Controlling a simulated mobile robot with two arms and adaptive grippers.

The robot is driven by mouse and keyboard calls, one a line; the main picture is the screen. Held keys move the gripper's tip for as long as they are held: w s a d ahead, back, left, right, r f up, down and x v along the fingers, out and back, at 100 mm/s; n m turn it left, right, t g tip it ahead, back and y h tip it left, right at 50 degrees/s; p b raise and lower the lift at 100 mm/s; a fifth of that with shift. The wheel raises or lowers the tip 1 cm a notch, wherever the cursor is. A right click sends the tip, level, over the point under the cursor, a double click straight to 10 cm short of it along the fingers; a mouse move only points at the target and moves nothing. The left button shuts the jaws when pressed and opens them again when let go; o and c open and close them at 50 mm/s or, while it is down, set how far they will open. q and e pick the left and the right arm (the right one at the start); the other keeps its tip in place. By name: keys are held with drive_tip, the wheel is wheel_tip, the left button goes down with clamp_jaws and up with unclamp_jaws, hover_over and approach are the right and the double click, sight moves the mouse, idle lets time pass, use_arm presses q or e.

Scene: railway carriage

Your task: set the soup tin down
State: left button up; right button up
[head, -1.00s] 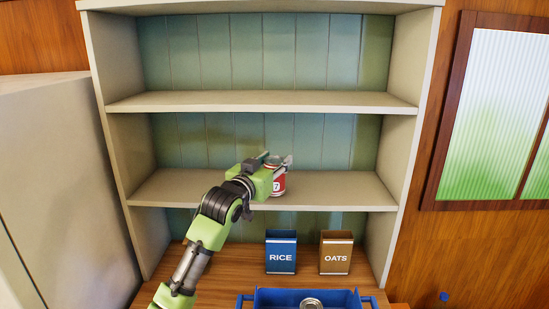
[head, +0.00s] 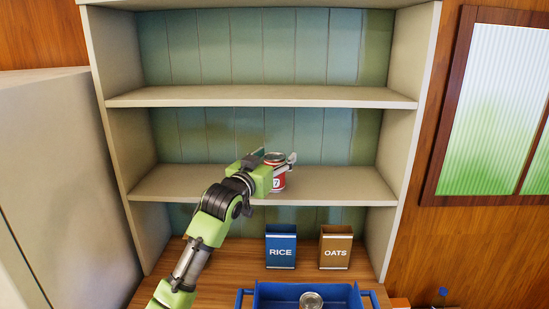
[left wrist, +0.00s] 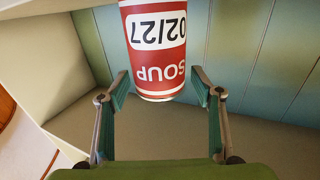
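The soup tin (head: 278,181) is red and white and stands upright on the middle shelf (head: 340,188) of the cabinet. My left gripper (head: 274,158) is at the tin from the front left, its fingers spread to either side. In the left wrist view the tin (left wrist: 156,50) shows upside down, its label reading SOUP and 02/27. There the left gripper's fingertips (left wrist: 160,78) flank the tin's near part, with a narrow gap on each side. Part of the tin is hidden behind the gripper in the head view. My right gripper is out of view.
Below the shelf, a blue RICE box (head: 281,250) and a brown OATS box (head: 335,252) stand on the wooden counter. A blue tray (head: 265,295) with a tin (head: 311,301) in it is in front. The shelf is clear right of the soup tin.

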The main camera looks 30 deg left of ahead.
use_arm(q)
drive_tip(key=shift+f, duration=0.1)
drive_tip(key=shift+s, duration=0.25)
drive_tip(key=s+d, duration=0.1)
drive_tip(key=s, duration=1)
drive_tip(key=shift+s+d, duration=0.25)
drive_tip(key=shift+d, duration=0.15)
clamp_jaws()
idle(0.9)
